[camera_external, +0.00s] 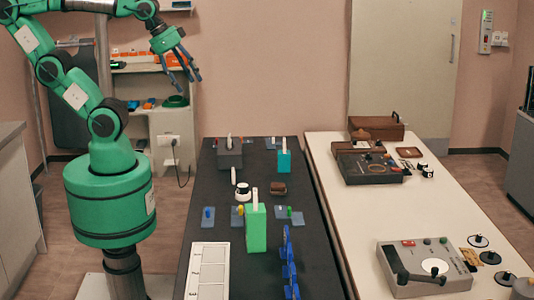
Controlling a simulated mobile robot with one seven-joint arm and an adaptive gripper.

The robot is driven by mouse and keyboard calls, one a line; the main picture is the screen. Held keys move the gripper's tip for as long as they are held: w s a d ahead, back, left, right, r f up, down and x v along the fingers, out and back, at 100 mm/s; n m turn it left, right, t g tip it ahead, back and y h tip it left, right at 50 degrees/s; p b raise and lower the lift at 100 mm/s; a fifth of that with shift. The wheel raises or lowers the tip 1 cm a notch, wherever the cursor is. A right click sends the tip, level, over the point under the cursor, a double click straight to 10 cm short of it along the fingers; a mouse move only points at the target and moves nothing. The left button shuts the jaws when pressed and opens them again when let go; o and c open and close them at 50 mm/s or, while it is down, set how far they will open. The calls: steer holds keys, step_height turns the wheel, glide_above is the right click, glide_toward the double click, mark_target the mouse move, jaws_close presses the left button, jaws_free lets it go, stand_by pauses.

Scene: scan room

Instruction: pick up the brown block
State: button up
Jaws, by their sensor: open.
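A small brown block (278,188) lies on the dark table, a little right of its middle. Its exact shape is too small to tell. My gripper (187,80) is raised high at the upper left, in front of the wall shelves, with its fingers spread and nothing between them. It is well above and to the left of the brown block, far from touching it.
A green box (256,228) stands in front of the block, a teal box (284,161) behind it, and a white round item (242,190) to its left. Blue upright pieces (288,265) stand nearer the front. The white table (430,205) holds devices.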

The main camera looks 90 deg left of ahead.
steer(key=shift+o, duration=0.5)
steer(key=o, duration=0.3)
